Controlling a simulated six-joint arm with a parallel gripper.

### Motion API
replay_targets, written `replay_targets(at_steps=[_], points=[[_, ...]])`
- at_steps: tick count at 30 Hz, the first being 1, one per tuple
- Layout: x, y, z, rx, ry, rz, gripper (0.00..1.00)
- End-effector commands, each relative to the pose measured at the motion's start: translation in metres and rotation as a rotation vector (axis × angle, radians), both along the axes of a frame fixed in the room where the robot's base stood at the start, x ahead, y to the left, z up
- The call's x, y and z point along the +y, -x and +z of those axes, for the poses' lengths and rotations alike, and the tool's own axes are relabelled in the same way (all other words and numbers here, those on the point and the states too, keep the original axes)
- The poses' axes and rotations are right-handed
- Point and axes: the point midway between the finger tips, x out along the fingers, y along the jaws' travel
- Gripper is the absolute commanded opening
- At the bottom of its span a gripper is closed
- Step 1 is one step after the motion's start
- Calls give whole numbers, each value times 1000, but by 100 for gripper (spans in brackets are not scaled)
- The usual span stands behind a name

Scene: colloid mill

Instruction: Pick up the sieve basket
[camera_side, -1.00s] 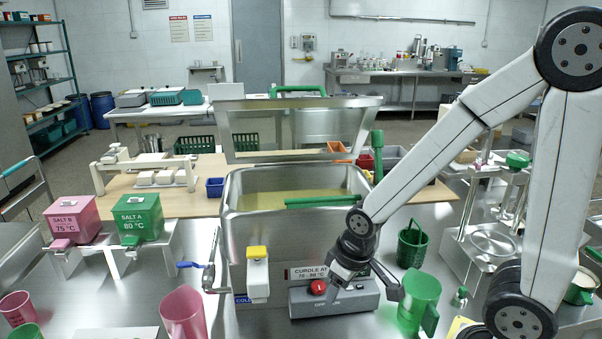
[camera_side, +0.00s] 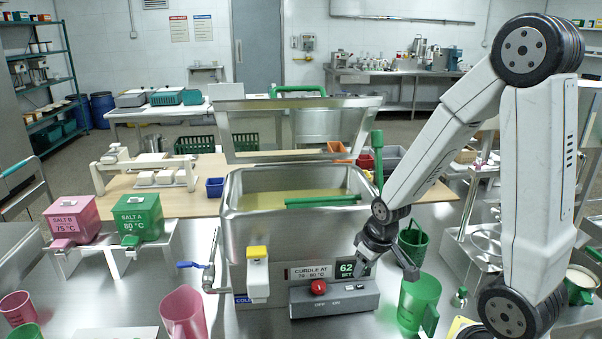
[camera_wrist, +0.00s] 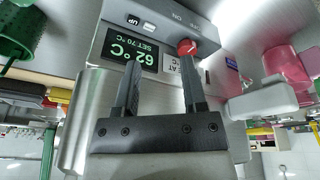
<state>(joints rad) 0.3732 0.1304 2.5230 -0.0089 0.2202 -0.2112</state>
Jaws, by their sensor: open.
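The sieve basket is a green perforated basket with a raised handle. In the side view the sieve basket (camera_side: 413,246) stands on the steel table right of the vat, just beyond my gripper, which may cover its left edge. In the wrist view a green perforated basket (camera_wrist: 18,28) shows at the top left, cut off by the frame. My gripper (camera_side: 386,270) is open and empty, in front of the control box and apart from the basket. In the wrist view its two spread fingers (camera_wrist: 160,75) appear over the control box.
The control box (camera_side: 335,300) with a red knob and a 62 °C display sits before the steel vat (camera_side: 245,215). A green jug (camera_side: 416,303) stands in front of the basket. A steel stand (camera_side: 485,255) is to the right. A pink jug (camera_side: 183,315) is at the front left.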

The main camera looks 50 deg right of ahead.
Motion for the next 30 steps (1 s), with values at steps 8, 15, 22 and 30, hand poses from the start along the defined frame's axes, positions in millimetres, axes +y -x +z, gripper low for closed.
replay_targets(at_steps=[8, 15, 22, 30], points=[[-73, 27, -17, 0, 44, -114, 54], [-128, 35, -28, -86, 120, -235, 54], [-175, 24, -29, -261, 216, -377, 54], [-234, 23, -24, -505, 342, -554, 54]])
